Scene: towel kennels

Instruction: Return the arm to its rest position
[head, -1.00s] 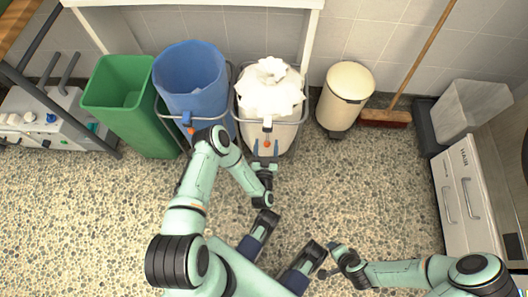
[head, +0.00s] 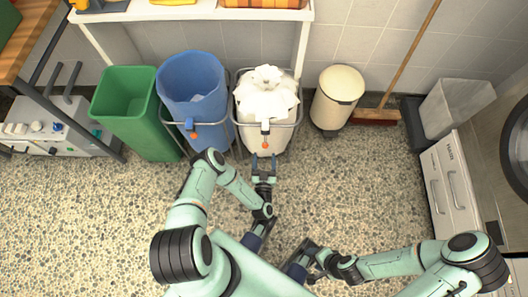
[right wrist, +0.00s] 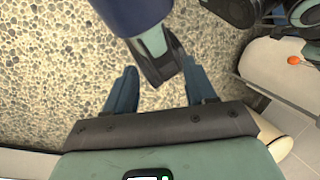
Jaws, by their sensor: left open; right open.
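My left arm reaches out over the pebbled floor in the head view. Its gripper (head: 264,159) is open and empty, fingers pointing at the wire-framed bin with a white bag (head: 266,92), just short of the bin's front and apart from it. My right arm is folded in low at the right of the head view, its hand close to my base. In the right wrist view, my right gripper (right wrist: 158,68) is open with two blue fingers apart. A dark part of my own body shows beyond and between them; nothing is held.
A green bin (head: 140,110), a blue bin (head: 194,85) and a cream pedal bin (head: 337,98) stand along the wall. A broom (head: 405,60) leans beside a grey container (head: 455,105). White drawers (head: 452,185) are at right. Pebbled floor (head: 90,220) is free at left.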

